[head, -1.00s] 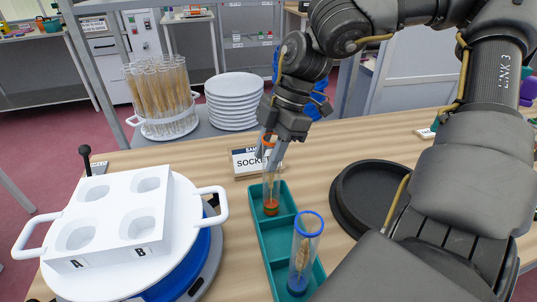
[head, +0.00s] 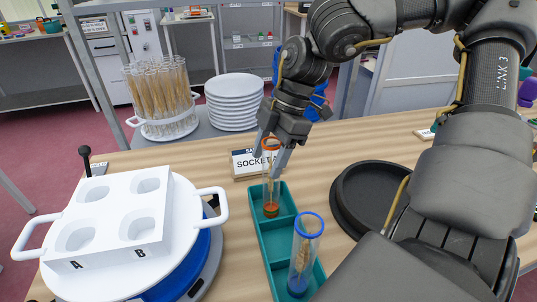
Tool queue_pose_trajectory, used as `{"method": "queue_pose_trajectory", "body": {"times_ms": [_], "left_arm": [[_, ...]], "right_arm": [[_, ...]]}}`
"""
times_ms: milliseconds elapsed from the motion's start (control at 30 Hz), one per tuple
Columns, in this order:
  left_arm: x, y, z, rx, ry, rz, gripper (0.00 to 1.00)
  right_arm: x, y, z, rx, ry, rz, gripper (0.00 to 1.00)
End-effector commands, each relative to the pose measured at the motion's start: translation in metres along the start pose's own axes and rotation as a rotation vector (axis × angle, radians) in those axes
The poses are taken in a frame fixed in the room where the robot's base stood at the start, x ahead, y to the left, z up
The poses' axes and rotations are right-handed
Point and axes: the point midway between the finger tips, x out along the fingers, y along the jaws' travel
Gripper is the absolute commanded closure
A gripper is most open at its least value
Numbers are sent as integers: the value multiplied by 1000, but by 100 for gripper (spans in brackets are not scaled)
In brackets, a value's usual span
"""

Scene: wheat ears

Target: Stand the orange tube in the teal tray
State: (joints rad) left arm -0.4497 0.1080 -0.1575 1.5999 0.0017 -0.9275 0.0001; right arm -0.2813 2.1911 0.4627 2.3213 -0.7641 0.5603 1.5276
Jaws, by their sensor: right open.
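The orange-rimmed clear tube (head: 271,190) stands upright in the far compartment of the teal tray (head: 264,240). A clear tube with a blue rim (head: 303,258), holding a wheat ear, stands in the tray's near compartment. The middle compartment looks empty. My right gripper (head: 271,150) is open, with its fingers on either side of the orange tube's top and apart from it. My left gripper is not in view.
A white block with several wells (head: 120,222), marked A and B, sits on a white handled plate at left. A SOCKET sign (head: 250,163) stands behind the tray. A black round dish (head: 372,195) lies to the right. Behind are stacked white plates (head: 234,100) and a rack of wheat tubes (head: 160,98).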

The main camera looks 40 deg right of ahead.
Motion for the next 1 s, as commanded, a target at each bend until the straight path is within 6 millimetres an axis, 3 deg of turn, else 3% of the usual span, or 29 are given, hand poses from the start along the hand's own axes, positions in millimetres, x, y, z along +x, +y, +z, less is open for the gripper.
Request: {"method": "queue_pose_trajectory", "body": {"times_ms": [500, 700, 1000], "left_arm": [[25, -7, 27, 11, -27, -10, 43], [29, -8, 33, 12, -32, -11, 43], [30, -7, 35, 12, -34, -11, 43]], "right_arm": [[-100, 1, -1, 1, 1, 5, 43], [-117, 0, 0, 1, 0, 2, 43], [-119, 0, 0, 0, 1, 1, 43]]}}
